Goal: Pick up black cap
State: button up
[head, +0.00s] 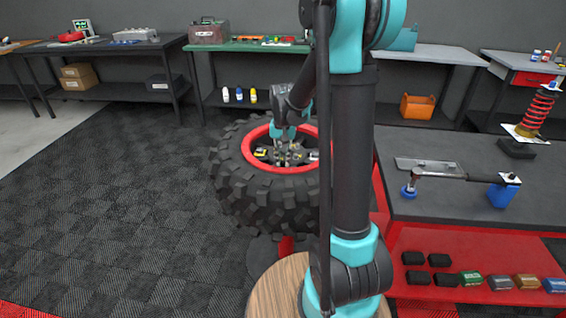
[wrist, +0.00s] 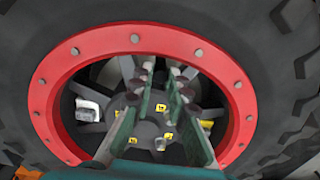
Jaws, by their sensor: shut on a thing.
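My gripper (head: 285,148) is inside the red-rimmed wheel in the head view, over its hub. In the wrist view its two green fingers (wrist: 162,78) reach down into the wheel and stand a little apart, shut on a dark thing at the hub. I take this to be the black cap (wrist: 150,100), though its outline merges with the dark hub. Small yellow-marked items lie around it inside the rim. The cap's lower edge is hidden, so I cannot tell whether it touches the hub.
The large black tire (head: 243,192) with its red rim (wrist: 48,75) surrounds my gripper. A bench (head: 440,205) with a torque wrench (head: 450,175) stands at right, above a red shelf (head: 450,250) with small boxes. Open checkered floor (head: 120,200) lies at left.

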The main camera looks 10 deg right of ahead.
notch_tip(320, 180, up, 20)
dwell(0.6)
jog(key=shift+r, duration=1.6)
dwell(0.7)
notch_tip(320, 180, up, 4)
send_over(283, 162)
jog(key=shift+w+r, duration=0.15)
dwell(0.7)
